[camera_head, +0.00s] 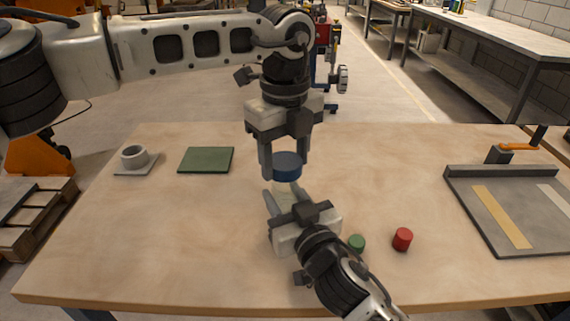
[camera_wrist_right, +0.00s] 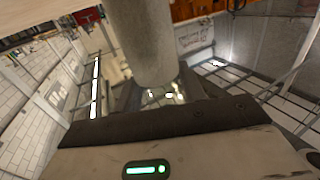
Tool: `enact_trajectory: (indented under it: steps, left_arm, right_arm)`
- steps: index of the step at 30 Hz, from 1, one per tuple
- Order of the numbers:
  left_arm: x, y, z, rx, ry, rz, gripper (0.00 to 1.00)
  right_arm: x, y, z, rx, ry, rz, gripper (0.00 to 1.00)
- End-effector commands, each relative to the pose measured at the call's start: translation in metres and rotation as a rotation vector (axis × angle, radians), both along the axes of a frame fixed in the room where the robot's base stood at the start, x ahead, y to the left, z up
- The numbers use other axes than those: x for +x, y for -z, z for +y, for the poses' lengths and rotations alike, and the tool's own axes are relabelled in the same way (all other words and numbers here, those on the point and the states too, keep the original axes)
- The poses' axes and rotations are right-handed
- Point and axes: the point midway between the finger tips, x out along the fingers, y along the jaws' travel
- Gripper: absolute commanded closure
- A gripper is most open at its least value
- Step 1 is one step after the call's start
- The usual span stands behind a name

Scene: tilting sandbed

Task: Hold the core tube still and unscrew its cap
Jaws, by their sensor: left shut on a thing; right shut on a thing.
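The core tube (camera_head: 284,187) is pale and mostly hidden behind my right gripper. Its blue cap (camera_head: 287,166) sits at its upper end. My left gripper (camera_head: 286,172) comes from above, pointing down, with its fingers shut on the cap's sides. My right gripper (camera_head: 284,194) comes from the near side and is shut on the tube just below the cap. In the right wrist view the tube (camera_wrist_right: 147,40) is a grey cylinder between the fingers. Whether the tube's lower end touches the table is hidden, and any gap between cap and tube cannot be told.
On the wooden table (camera_head: 130,250), a grey ring holder (camera_head: 135,162) and a green mat (camera_head: 206,160) lie at left. A green cylinder (camera_head: 357,242) and a red cylinder (camera_head: 402,239) stand right of my right gripper.

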Motion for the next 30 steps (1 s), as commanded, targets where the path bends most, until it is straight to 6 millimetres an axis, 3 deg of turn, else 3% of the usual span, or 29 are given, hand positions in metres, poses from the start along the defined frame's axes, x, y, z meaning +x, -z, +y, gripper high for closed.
enact_trajectory:
  steps: [4,11,12,14,23,30]
  left_arm:
    - [0.0,-0.018,0.0,-0.001,0.0,-0.001,0.74]
    - [0.0,-0.02,0.0,0.0,0.0,0.001,0.74]
    - [0.0,-0.02,0.0,0.0,0.0,0.001,0.74]
    - [0.0,-0.02,0.0,0.0,0.0,0.001,0.74]
    - [0.0,-0.02,0.0,0.0,0.0,0.001,0.74]
    - [0.0,-0.017,0.0,0.0,0.0,0.001,0.74]
  right_arm:
    - [0.0,0.001,0.0,-0.003,0.001,0.001,1.0]
    - [0.0,0.001,0.0,-0.002,0.001,0.001,1.0]
    - [0.0,0.001,0.0,-0.002,0.001,0.001,0.49]
    - [0.0,0.001,0.0,-0.002,0.001,0.001,0.34]
    - [-0.001,0.001,-0.001,0.0,0.0,0.001,0.34]
    - [-0.031,0.003,-0.014,0.001,0.0,0.005,0.34]
